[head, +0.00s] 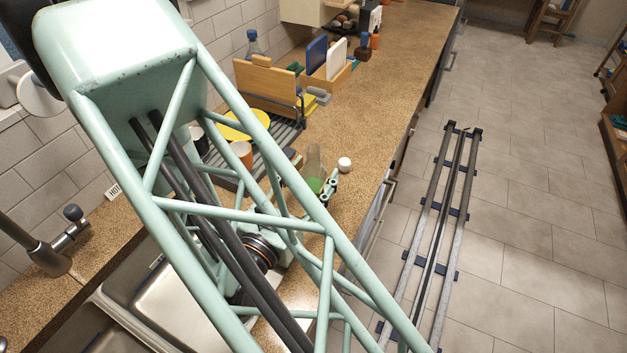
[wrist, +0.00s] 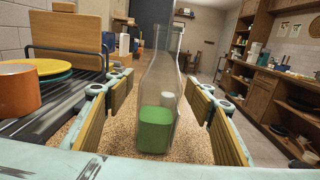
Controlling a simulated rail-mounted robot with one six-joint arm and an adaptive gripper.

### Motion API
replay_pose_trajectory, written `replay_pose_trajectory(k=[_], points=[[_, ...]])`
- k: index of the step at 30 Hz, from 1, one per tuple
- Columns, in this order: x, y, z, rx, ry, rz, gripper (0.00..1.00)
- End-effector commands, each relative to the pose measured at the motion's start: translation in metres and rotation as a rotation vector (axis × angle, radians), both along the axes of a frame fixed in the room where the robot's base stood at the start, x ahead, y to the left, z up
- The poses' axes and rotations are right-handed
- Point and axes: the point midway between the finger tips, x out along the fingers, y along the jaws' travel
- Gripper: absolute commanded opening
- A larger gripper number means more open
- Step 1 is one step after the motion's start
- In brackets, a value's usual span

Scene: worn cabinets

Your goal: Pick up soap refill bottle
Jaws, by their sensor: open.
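The soap refill bottle (wrist: 157,95) is clear with green liquid in its lower part. It stands upright on the speckled counter in the wrist view. It also shows in the head view (head: 314,170), partly hidden by my arm. My gripper (wrist: 160,105) is open, with one padded finger to the left of the bottle and one to the right. The bottle is between the fingers, with a visible gap on the right side; contact cannot be made out.
A dish rack (wrist: 60,95) with an orange cup (wrist: 19,89) and yellow plate stands left of the bottle. A sink (head: 185,300) lies nearer, and the counter beyond has free room (head: 385,80).

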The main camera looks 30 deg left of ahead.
Motion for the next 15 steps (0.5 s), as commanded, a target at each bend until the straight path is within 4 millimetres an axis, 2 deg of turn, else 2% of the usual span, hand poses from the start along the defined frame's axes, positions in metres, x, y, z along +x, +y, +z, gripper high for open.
replay_pose_trajectory(k=[10,15], points=[[-0.0001,-0.0001,-0.0001,0.000,0.000,0.000,0.49],[-0.0001,-0.0001,-0.0001,0.000,0.000,0.000,0.34]])
